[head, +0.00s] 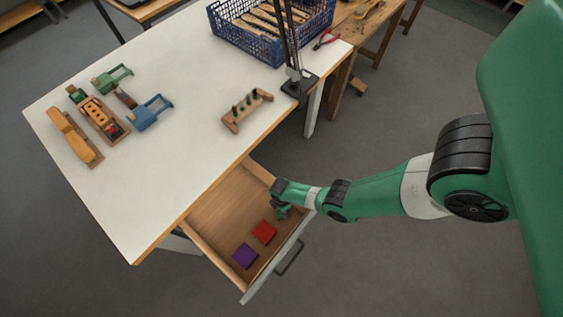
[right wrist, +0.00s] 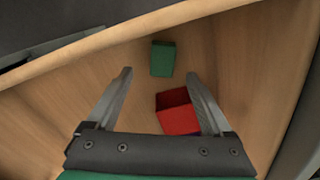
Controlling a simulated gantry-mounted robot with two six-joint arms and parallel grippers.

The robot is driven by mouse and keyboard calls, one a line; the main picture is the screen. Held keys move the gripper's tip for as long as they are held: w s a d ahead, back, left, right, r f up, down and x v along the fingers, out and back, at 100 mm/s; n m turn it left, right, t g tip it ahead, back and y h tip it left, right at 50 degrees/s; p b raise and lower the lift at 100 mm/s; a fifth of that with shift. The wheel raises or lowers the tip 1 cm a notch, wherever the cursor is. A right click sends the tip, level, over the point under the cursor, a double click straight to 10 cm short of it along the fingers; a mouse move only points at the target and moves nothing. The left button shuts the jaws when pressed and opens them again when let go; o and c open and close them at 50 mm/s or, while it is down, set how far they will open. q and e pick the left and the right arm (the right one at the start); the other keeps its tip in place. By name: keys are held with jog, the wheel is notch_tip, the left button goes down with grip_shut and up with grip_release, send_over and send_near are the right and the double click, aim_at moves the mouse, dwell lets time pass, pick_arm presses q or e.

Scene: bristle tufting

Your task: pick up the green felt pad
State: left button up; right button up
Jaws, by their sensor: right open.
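The green felt pad (right wrist: 162,58) lies on the wooden floor of the open drawer (head: 222,208), near a drawer wall in the right wrist view. It shows just beyond the fingertips, between their lines. In the head view I cannot make it out; my right gripper likely covers it. My right gripper (head: 281,210) is inside the drawer area, and in the right wrist view its fingers (right wrist: 159,76) are apart with nothing held. A red pad (head: 264,232) lies close by, and the right finger partly overlaps it in the wrist view (right wrist: 178,112). My left gripper is not in view.
A purple pad (head: 245,256) lies beside the red one. Drawer walls and the front with its handle (head: 290,258) bound the space. The white tabletop (head: 170,190) above holds wooden fixtures (head: 100,118), a pegged block (head: 247,110), a lamp stand (head: 299,83) and a blue crate (head: 235,38).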

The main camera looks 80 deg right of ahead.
jog(key=f+b, duration=0.2)
jog(key=f, duration=0.1)
jog(key=f+b, duration=0.3)
jog(key=shift+s+a+f, duration=0.1)
jog(key=shift+a+f, duration=0.1)
jog(key=shift+r, duration=0.15)
grip_shut()
